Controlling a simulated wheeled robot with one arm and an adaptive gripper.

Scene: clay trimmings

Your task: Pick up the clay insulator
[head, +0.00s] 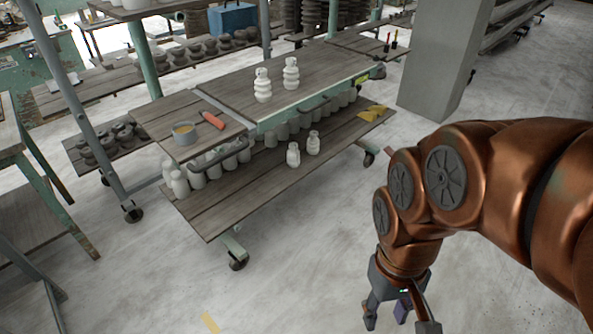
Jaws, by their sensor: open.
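Two white ribbed clay insulators stand upright on the top shelf of a wheeled wooden cart, a left one (262,85) and a right one (291,74). Two smaller white pieces, perhaps also insulators, stand on the lower shelf, one at left (293,155) and one at right (313,143). My gripper (398,322) hangs at the bottom right, in front of the cart and well apart from all of them. Its fingers are spread and partly cut off by the bottom edge. No object shows between them.
A grey pillar (440,60) stands behind at right. The floor before the cart is clear.

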